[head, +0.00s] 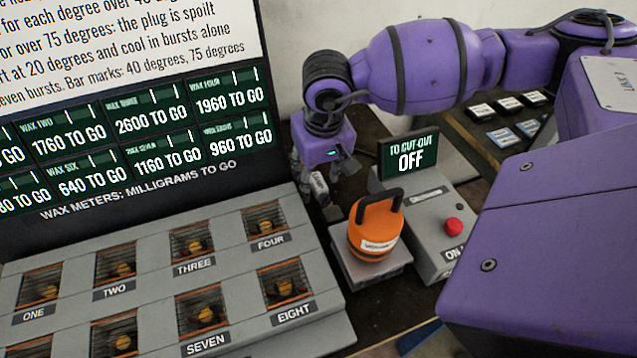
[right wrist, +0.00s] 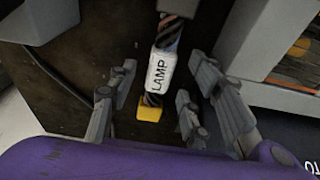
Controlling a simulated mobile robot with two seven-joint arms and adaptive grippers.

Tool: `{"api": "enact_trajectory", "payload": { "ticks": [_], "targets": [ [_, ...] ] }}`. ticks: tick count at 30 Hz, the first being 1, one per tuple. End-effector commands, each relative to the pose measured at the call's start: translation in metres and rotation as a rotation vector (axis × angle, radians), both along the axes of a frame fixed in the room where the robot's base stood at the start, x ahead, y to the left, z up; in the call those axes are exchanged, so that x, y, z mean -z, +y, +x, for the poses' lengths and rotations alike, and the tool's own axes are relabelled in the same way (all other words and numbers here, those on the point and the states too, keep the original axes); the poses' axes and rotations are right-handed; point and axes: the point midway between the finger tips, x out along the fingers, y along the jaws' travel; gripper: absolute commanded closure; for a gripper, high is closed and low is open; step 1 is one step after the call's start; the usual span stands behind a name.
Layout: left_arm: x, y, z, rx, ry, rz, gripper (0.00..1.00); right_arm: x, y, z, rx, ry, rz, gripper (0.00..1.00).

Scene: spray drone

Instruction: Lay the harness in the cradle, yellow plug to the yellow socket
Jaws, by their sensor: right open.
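The harness shows in the right wrist view as a dark striped cable with a white sleeve marked LAMP (right wrist: 161,72) and a yellow plug (right wrist: 149,110) at its near end. In the head view, part of the white sleeve (head: 319,184) shows beneath my right gripper (head: 316,188). My right gripper (right wrist: 163,80) is open, pointing down, with its fingers on either side of the sleeve and apart from it. I cannot make out the cradle or the yellow socket. My left gripper is not in view.
A grey rack (head: 150,275) with numbered bays and wax meters (head: 140,140) stands at left. An orange handled weight (head: 375,235) sits on a grey block (head: 352,272). Right of it is a box with a red button (head: 453,225) and a cut-out sign reading OFF (head: 408,155). Labelled tiles (head: 508,103) lie behind.

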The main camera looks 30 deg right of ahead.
Motion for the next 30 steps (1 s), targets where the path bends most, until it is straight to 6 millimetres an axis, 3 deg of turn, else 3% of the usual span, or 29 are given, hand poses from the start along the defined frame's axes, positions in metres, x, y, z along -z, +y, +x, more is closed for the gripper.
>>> {"api": "enact_trajectory", "payload": {
  "ticks": [8,19,30],
  "targets": [
    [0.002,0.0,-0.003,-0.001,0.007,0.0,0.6,0.005,-0.001,0.001,0.0,-0.001,-0.001,0.55],
    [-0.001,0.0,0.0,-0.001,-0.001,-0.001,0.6,0.005,-0.001,0.001,0.0,0.0,-0.001,1.0],
    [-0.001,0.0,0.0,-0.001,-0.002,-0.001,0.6,-0.005,0.0,0.001,0.0,-0.003,-0.001,1.0]
  ]
}}
